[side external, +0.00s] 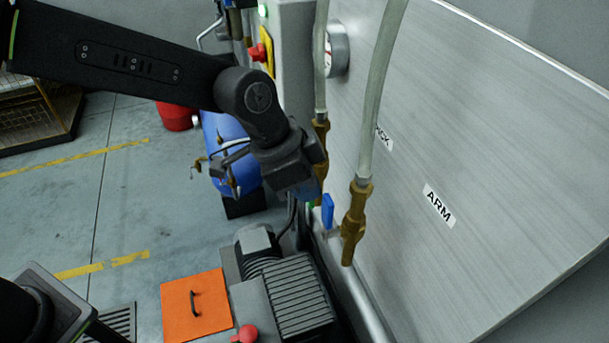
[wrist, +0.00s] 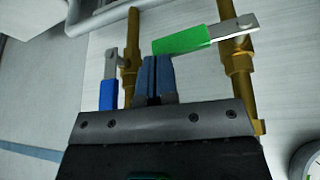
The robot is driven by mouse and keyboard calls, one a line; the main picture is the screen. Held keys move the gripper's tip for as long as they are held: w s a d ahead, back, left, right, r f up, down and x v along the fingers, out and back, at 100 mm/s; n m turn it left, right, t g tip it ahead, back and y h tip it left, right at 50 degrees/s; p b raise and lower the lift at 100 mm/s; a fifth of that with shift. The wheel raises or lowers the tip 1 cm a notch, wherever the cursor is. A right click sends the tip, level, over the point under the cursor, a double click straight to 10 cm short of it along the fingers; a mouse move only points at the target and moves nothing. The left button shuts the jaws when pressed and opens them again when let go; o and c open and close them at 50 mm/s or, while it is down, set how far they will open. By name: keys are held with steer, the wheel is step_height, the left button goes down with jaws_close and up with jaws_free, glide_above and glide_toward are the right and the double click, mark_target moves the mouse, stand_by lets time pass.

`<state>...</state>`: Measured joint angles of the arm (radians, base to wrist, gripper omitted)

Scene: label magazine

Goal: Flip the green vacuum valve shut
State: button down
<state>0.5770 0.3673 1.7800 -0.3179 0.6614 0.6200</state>
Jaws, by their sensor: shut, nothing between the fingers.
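The green valve handle (wrist: 182,40) shows in the wrist view, lying crosswise to its brass valve body (wrist: 238,60), slightly tilted. Its metal end sits on the valve at right, and its green grip reaches left. In the side view my gripper (side external: 311,197) is low by the panel, between the two valves.
A blue valve handle (wrist: 109,95) lies along its brass pipe (wrist: 131,62), left of my fingers. It also shows in the side view (side external: 328,211), near the ARM label (side external: 438,206). Clear hoses (side external: 378,90) rise above the valves. A pump (side external: 290,290) stands below. A gauge (side external: 338,50) is on the panel.

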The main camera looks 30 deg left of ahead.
stand_by(0.7)
steer(key=s+d+r, duration=0.2)
steer(key=s+r, duration=0.6)
steer(key=r, duration=0.1)
steer(key=shift+d, duration=0.35)
